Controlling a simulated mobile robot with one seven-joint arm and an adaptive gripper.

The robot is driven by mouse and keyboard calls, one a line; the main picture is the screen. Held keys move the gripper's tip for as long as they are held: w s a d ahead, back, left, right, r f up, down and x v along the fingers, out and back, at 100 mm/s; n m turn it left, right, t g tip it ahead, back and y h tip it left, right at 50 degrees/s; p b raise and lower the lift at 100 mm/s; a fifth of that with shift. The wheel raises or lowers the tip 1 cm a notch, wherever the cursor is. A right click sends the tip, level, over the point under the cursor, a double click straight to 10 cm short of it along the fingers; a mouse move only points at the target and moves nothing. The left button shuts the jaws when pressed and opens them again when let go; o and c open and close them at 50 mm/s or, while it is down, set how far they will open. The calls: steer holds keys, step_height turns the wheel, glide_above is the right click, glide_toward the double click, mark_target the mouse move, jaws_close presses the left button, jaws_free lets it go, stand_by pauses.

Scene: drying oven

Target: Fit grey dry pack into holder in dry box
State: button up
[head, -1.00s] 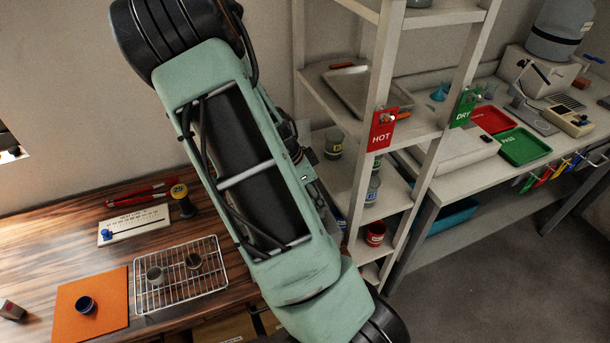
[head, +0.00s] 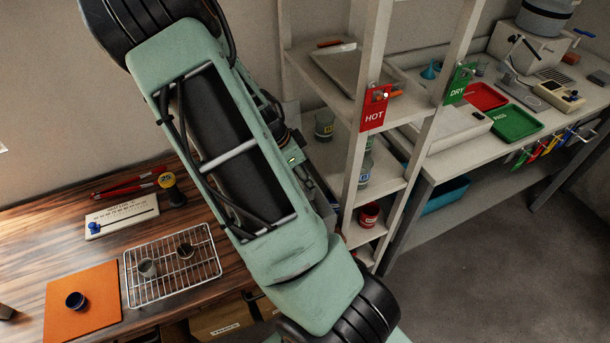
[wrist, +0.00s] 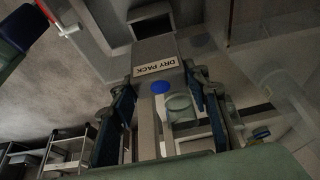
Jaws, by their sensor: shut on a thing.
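The grey dry pack (wrist: 150,73) shows in the wrist view, with a white "DRY PACK" label and a blue dot. My gripper (wrist: 166,108) is shut on it, with one dark blue finger at each side. A dark rectangular opening (wrist: 150,26) lies beyond the pack's far end; I cannot tell whether it belongs to the holder. A pale round piece (wrist: 180,107) shows near the right finger. In the head view my gripper and the pack are out of sight, and I cannot make out the holder or dry box for certain.
A shelf rack with a red HOT tag (head: 374,108) and a green DRY tag (head: 459,84) stands right of my arm. A bench with red (head: 485,96) and green (head: 515,122) trays is beyond. A wire rack (head: 150,286) and orange mat (head: 98,315) lie on the wooden table.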

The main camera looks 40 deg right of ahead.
steer(key=shift+f+b, duration=1.5)
steer(key=shift+f, duration=0.65)
steer(key=shift+f+b, duration=2.35)
steer(key=shift+f, duration=0.45)
steer(key=o, duration=1.4)
steer(key=shift+r, duration=0.1)
steer(key=v, duration=1.2)
